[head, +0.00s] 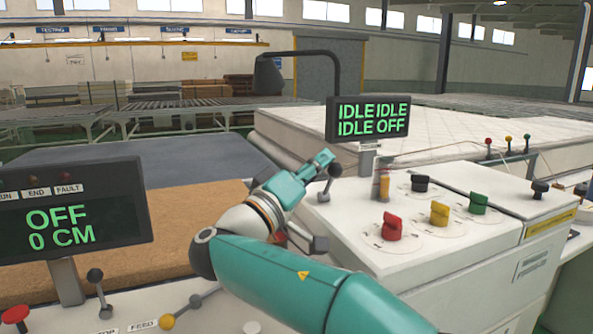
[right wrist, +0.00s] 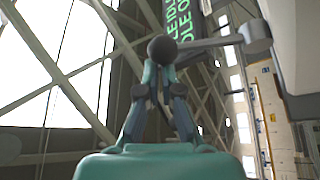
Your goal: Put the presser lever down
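A lever with a dark ball knob (head: 336,170) stands upright on the white console, below the IDLE display; its rod slants up to the right. My right gripper (head: 325,158) is at this knob, its fingertips just above and left of it. In the right wrist view the fingers (right wrist: 160,82) converge to a narrow gap, and the dark ball knob (right wrist: 162,48) is right at their tips, its rod running right to a round pivot. The knob looks wider than the gap, so I see no grip on it. My left gripper is not in view.
The IDLE display (head: 367,119) stands close behind the gripper. Red (head: 392,226), yellow (head: 439,213) and green (head: 478,203) knobs sit on the console to the right. A second display (head: 75,212) reading OFF 0 CM is at left. A white mattress (head: 400,137) lies behind.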

